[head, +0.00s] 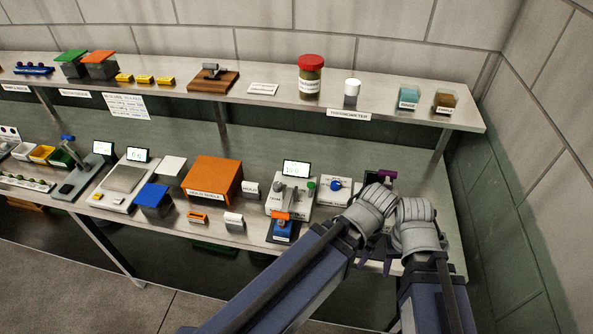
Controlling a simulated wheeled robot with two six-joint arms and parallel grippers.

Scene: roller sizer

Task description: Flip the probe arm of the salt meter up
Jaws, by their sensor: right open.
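My right gripper (375,264) is open and empty, its dark purple fingers apart near the front edge of the lower bench at the right. A grey device with a lit screen (296,169), a grey upright part and a green knob stands left of my arm. A small white box with a blue knob (336,185) stands beside it. A purple part (387,175) shows just behind my wrist, and what it belongs to is mostly hidden by my arm. The labels here are too small to read, so I cannot tell which one is the salt meter.
An orange box (212,179), a blue block (154,198) and a small orange-topped device (281,226) stand on the lower bench (427,186). The upper shelf (385,96) holds a red-lidded jar (310,76) and a white cup (352,91). The bench's right end is clear.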

